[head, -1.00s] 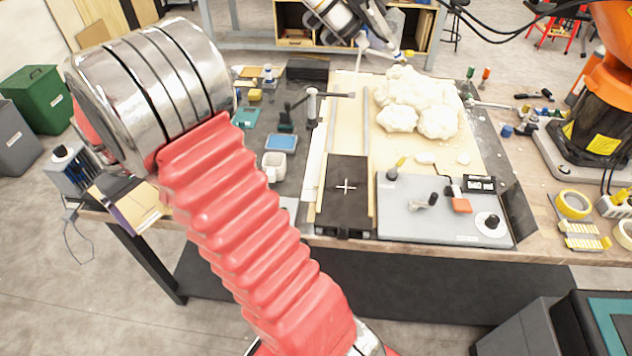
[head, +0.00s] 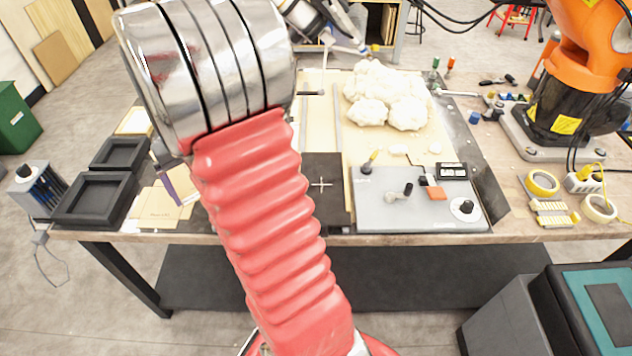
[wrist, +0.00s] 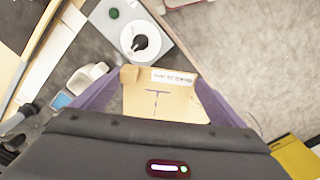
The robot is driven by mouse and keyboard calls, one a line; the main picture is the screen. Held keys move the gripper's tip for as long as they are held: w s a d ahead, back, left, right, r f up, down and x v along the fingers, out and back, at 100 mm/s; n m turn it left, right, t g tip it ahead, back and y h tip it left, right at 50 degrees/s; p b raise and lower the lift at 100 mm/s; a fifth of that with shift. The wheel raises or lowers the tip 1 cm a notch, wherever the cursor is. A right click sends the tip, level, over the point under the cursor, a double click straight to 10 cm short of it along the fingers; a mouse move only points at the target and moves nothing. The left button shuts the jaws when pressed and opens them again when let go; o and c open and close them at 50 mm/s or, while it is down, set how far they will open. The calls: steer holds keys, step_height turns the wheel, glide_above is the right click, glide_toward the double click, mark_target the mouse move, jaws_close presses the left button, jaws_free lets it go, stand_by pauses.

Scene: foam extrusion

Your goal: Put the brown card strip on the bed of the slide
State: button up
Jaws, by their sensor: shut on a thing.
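The brown card strip (wrist: 165,104) shows in the wrist view between the two purple fingers of my gripper (wrist: 160,80), with a white label at its far end and a dark T-shaped mark. My gripper is shut on it. In the head view one purple finger (head: 179,186) shows left of my red arm, beside tan card (head: 158,208); I cannot tell how much of that card is the held strip. The slide's bed appears to be the dark plate (head: 324,192) with a white cross, right of my arm and partly hidden by it.
Two black trays (head: 97,198) stand on the table's left end.

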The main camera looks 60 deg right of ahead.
steer(key=s+d+r+m, duration=0.1)
steer(key=s+d+m, duration=0.1)
steer(key=s+d, duration=0.4)
steer(key=s+d+r+m, duration=0.15)
steer(key=s+d, duration=0.25)
steer(key=s, duration=0.5)
steer(key=m, duration=0.5)
glide_above(321, 217)
steer(key=shift+d+r+n, duration=0.2)
steer(key=shift+r+n, duration=0.05)
steer(key=shift+r, duration=0.05)
steer(key=shift+f, duration=3.15)
steer(key=shift+f, duration=2.5)
steer(key=shift+a, duration=0.1)
